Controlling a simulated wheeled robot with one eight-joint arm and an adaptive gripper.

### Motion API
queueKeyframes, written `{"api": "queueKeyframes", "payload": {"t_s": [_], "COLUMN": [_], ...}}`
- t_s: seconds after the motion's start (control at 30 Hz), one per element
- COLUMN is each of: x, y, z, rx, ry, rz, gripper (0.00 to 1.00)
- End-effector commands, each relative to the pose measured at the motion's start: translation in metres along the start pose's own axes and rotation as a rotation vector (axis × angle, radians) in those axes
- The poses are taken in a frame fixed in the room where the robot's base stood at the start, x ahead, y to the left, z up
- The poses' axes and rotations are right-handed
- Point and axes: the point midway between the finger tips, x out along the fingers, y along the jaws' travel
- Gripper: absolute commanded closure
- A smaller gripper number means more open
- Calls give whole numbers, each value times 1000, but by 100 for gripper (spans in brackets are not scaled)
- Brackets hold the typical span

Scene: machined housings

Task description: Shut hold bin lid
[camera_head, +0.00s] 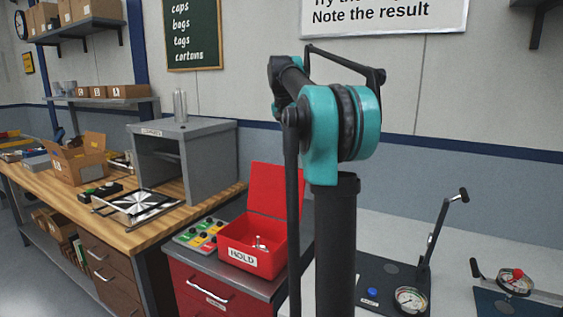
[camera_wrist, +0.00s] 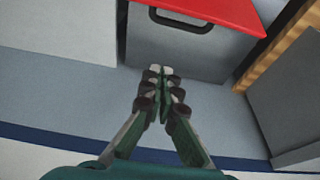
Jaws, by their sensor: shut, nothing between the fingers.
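The red hold bin (camera_head: 262,266) stands on the grey top of a red drawer cabinet and bears a "HOLD" label. Its lid (camera_head: 274,192) is open, standing up at the back. A small metal part (camera_head: 261,243) shows inside the bin. In the wrist view, my gripper (camera_wrist: 160,72) is shut and empty, with its fingertips together. A red panel (camera_wrist: 215,12), which looks like the lid, lies past the fingertips at the top, apart from them. In the head view my gripper is hidden behind my arm.
A tray of coloured parts (camera_head: 199,236) sits left of the bin. A grey open-fronted box (camera_head: 183,160) stands on the wooden bench (camera_head: 150,232). A lever fixture with a gauge (camera_head: 411,299) stands at right. A dark handle (camera_wrist: 181,21) shows beside the red panel.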

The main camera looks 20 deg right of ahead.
Motion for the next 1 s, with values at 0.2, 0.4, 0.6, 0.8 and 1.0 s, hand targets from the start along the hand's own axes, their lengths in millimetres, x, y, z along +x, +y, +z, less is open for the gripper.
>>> {"api": "queueKeyframes", "payload": {"t_s": [0.2, 0.4, 0.6, 0.8, 1.0], "x": [10, 45, 84, 94, 88], "y": [0, 0, 0, 0, 0], "z": [0, 0, 0, 17, 34], "rx": [1, 1, 0, -2, -2], "ry": [0, 0, 0, 0, 0], "rz": [0, 0, 0, -1, 0], "gripper": [100, 100, 100, 100, 100]}}
